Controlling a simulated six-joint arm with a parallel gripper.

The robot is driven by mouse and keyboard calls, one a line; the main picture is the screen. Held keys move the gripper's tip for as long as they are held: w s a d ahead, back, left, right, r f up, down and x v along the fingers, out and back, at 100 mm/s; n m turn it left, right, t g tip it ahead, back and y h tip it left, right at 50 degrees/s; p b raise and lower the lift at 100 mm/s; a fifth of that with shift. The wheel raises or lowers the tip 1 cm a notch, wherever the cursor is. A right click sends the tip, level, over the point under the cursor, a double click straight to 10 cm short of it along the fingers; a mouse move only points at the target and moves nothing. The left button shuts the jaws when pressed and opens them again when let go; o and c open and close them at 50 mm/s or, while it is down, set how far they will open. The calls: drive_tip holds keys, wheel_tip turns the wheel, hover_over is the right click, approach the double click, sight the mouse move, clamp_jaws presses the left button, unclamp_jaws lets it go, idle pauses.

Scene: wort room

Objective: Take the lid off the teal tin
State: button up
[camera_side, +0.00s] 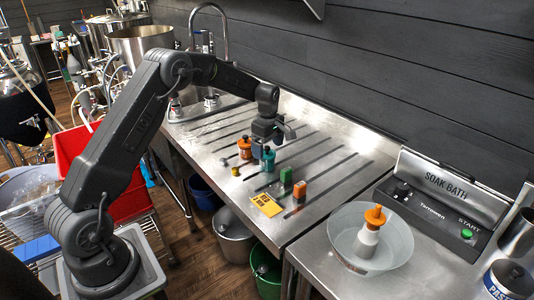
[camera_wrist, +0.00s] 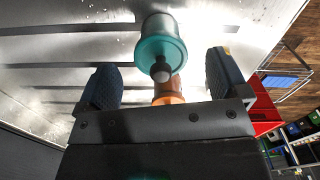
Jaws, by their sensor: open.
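The teal tin (camera_side: 268,162) stands on the ribbed steel drainboard, and its lid seems to be on. In the wrist view the teal tin (camera_wrist: 161,42) shows with a dark, pale-tipped knob (camera_wrist: 161,72) pointing toward the camera. My gripper (camera_side: 272,138) is just above the tin in the side view and partly hides its top. In the wrist view my gripper (camera_wrist: 164,68) is open, with one dark finger on each side of the knob and clear gaps to both. Nothing is held.
An orange tin (camera_side: 245,149) with a dark knob stands close to the left of the teal tin. A soak bath bowl (camera_side: 344,240) stands at right.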

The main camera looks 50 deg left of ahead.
drive_tip(key=shift+f, duration=0.8)
drive_tip(key=shift+c, duration=0.2)
drive_tip(key=c, duration=0.9)
drive_tip(key=shift+c, duration=0.2)
